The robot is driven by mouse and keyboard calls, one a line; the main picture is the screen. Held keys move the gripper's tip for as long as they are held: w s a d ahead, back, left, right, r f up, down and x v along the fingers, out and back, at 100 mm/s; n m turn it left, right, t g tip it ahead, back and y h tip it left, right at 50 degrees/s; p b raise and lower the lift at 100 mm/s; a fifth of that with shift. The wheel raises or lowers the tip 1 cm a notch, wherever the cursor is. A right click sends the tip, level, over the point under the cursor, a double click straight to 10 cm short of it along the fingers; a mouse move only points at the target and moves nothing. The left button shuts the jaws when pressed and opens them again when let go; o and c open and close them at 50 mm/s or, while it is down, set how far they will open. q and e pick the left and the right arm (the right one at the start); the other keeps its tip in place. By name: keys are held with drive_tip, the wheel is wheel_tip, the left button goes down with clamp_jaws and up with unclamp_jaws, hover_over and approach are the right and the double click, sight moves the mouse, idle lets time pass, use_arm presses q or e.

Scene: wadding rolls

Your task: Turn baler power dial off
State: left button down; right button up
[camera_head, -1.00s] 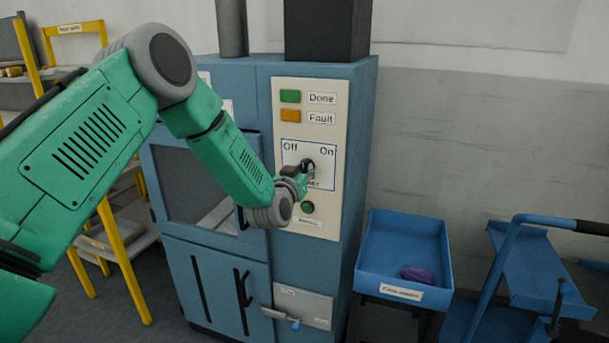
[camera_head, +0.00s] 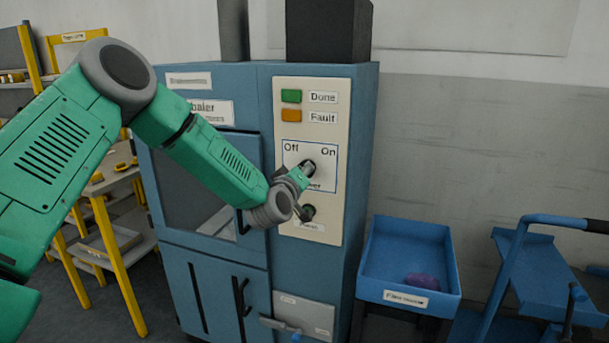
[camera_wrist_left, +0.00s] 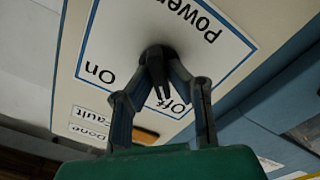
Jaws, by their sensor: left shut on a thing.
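The baler (camera_head: 260,130) is a blue machine with a cream control panel (camera_head: 325,215). Its power dial (camera_head: 310,166) is a dark knob in a blue-outlined label, with "Off" at upper left and "On" at upper right. My left gripper (camera_head: 303,174) is at the dial from the lower left. In the left wrist view the gripper (camera_wrist_left: 158,88) has its fingers closed around the dark dial (camera_wrist_left: 157,54), and the label appears turned over. The fingers cover much of the dial, so I cannot tell which way its pointer faces. My right gripper is not in view.
A green "Done" lamp (camera_head: 291,96) and an orange "Fault" lamp (camera_head: 291,117) sit above the dial. A dark green button (camera_head: 308,211) is just below the gripper. A blue bin (camera_head: 449,260) and a blue cart (camera_head: 540,280) stand at right. A yellow-framed shelf (camera_head: 110,240) stands at left.

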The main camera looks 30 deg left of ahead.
use_arm(q)
drive_tip(key=shift+s+f, duration=0.1)
drive_tip(key=shift+f, duration=0.35)
drive_tip(key=c, duration=1.6)
unclamp_jaws()
drive_tip(key=shift+o, duration=0.2)
drive_tip(key=shift+w, duration=0.25)
drive_tip(key=shift+r, duration=0.15)
drive_tip(key=shift+s+r, duration=0.1)
drive_tip(key=shift+s, duration=0.1)
drive_tip(key=v, duration=1.1)
drive_tip(key=shift+s, duration=0.35)
